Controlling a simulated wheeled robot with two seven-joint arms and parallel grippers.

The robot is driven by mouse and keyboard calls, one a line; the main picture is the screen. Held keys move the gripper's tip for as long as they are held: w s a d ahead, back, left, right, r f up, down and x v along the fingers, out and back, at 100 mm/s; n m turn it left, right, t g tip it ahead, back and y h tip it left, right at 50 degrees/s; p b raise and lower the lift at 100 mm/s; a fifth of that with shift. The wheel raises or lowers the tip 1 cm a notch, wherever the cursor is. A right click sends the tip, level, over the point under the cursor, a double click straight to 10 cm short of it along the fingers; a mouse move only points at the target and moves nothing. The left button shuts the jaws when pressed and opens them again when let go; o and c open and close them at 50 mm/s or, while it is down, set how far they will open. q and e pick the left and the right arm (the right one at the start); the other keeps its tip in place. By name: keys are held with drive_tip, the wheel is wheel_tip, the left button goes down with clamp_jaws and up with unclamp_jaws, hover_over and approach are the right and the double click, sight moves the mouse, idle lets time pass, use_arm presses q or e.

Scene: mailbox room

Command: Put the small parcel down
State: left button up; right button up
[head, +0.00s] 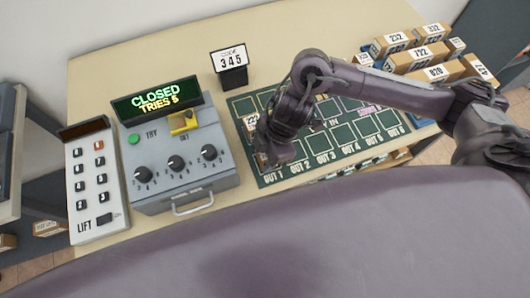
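A small parcel (251,122) with a white number label shows at the left edge of the green mat (345,158). Only part of it is in sight, as my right gripper (272,156) covers the rest. My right gripper hangs low over the left part of the mat, near OUT 1 and OUT 2. Its fingers are dark and overlap in the picture, so I cannot tell whether they grip the parcel or whether the parcel touches the mat. My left gripper is not in view.
A grey box (184,158) with dials and a "CLOSED TRIES 5" display (157,99) stands left of the mat. A LIFT keypad (94,181) is farther left. A "CODE 345" sign (233,67) stands behind. Several labelled parcels (424,55) sit at the back right. Several mat squares are empty.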

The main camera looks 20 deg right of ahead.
drive_tip(key=o, duration=0.4)
drive_tip(key=shift+c, duration=0.2)
drive_tip(key=shift+r, duration=0.1)
drive_tip(key=p+v, duration=0.1)
drive_tip(key=v, duration=1.1)
drive_tip(key=shift+p, duration=0.35)
